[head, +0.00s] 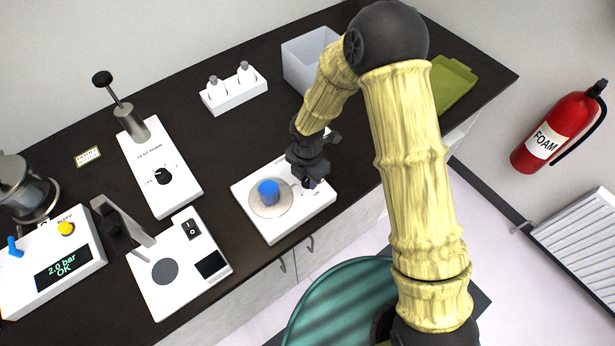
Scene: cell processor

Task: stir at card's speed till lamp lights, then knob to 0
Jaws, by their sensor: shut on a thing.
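A white stirrer unit (290,222) stands near the counter's front edge. A small blue vessel (268,190) sits on its round grey plate (258,207). My gripper (309,180) is over the right part of the unit, pointing down, shut on the dark stirrer knob, which it mostly hides. The knob's setting and most of the marks around it cannot be read. A small pale card (88,156) lies at the left on the counter; its print is too small to read. I cannot make out a lit lamp on the stirrer.
A test pump (160,175) with its own knob, a device with a black pad (178,270) and a unit reading "2.0 bar OK" (62,268) stand left. A white holder with bottles (235,93), a grey bin (300,65) and a green tray (450,85) stand behind.

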